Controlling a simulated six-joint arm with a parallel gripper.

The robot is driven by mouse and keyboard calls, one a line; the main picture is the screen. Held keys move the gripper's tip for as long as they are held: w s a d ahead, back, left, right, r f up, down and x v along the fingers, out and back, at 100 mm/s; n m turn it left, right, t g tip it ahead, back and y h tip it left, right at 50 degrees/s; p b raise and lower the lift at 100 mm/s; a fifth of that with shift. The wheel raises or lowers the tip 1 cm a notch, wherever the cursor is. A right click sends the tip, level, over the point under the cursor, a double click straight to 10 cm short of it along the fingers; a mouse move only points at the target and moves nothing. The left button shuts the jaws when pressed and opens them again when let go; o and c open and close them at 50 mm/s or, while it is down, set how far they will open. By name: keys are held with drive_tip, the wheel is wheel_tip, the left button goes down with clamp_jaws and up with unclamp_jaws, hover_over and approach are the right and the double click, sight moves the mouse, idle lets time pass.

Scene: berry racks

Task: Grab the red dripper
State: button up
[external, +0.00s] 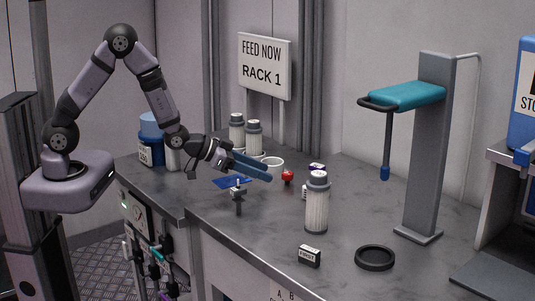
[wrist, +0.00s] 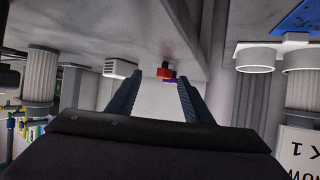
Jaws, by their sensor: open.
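The red dripper (external: 287,177) is a small red piece on the grey counter near the middle of the external view. In the wrist view the red dripper (wrist: 164,72) shows small, ahead between the two fingers, with a dark tip. My gripper (external: 252,165) has blue fingers and is left of the dripper, apart from it. In the wrist view my gripper (wrist: 156,85) is open with nothing between its fingers close up. A small purple-topped block stands close behind the dripper.
A ribbed grey cylinder (external: 317,208) stands right of the dripper. A white cup (external: 273,163) and ribbed cylinders (external: 254,138) stand behind my gripper. A small metal post (external: 238,193) is below it.

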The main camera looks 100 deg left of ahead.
sight(285, 173)
drive_tip(key=shift+w+a+r+t+y, duration=0.2)
drive_tip(key=shift+w+a+t+y, duration=0.15)
drive_tip(key=shift+a, duration=0.35)
drive_tip(key=shift+p+x, duration=1.35)
drive_tip(key=shift+x, duration=2.3)
drive_tip(key=shift+w+d, duration=0.1)
drive_tip(key=shift+d, duration=0.05)
drive_tip(key=shift+c, duration=0.7)
drive_tip(key=shift+r, duration=0.1)
drive_tip(key=c, duration=1)
